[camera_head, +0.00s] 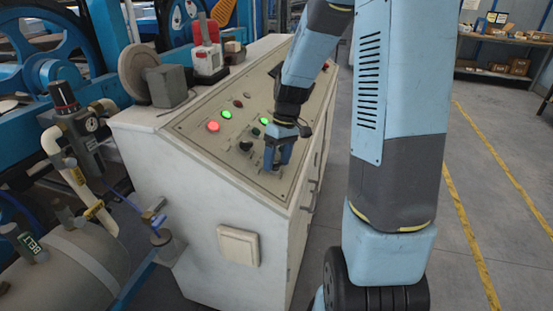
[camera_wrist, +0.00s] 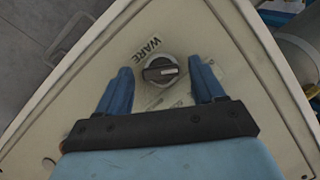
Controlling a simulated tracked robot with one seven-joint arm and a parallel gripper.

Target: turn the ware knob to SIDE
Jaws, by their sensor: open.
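My gripper (camera_wrist: 160,65) is open, with one blue finger on each side of the knob and a visible gap to both. In the head view my gripper (camera_head: 277,163) points down at the lower front part of the panel. The ware knob cannot be made out there.
The sloped console panel (camera_head: 205,128) carries a lit red lamp (camera_head: 213,126), green lamps (camera_head: 226,114) and another black knob (camera_head: 246,146) left of my gripper. A grey block (camera_head: 171,87) and a red-and-white device (camera_head: 208,55) stand on the console's top. A handle (camera_head: 309,196) sticks out at its right side.

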